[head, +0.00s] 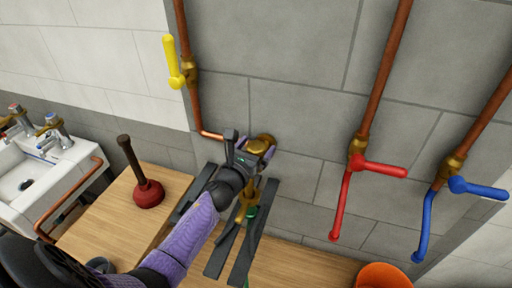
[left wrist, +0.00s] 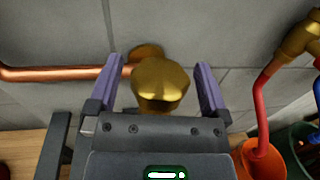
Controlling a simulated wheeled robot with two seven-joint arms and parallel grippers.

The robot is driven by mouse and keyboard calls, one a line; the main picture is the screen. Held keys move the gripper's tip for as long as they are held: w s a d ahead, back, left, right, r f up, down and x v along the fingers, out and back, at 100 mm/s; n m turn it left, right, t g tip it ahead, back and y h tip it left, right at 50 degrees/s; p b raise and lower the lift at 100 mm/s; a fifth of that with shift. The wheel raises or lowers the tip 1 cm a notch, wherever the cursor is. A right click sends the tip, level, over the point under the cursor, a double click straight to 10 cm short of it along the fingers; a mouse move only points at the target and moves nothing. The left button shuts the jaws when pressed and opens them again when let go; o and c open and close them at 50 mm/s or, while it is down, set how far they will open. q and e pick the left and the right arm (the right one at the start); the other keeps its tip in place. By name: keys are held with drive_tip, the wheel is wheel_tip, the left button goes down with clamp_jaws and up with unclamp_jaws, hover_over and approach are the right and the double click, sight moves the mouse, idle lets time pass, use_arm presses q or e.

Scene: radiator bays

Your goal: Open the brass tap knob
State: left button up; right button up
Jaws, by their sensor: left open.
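The brass tap knob (head: 261,146) is on the grey tiled wall at the end of a copper pipe. In the left wrist view the knob (left wrist: 160,82) fills the space between the two purple fingers. My left gripper (head: 256,148) is open, with one finger on each side of the knob. A gap shows between the knob and each finger. My right gripper is not in view.
A yellow lever (head: 173,62) is at upper left; red (head: 378,167) and blue (head: 478,188) levers are at right. A red plunger (head: 148,194) stands on the wooden bench (head: 100,225). A sink (head: 35,170) is at far left, an orange bucket (head: 384,276) below.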

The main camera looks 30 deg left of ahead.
use_arm(q)
drive_tip(key=c, duration=1.2)
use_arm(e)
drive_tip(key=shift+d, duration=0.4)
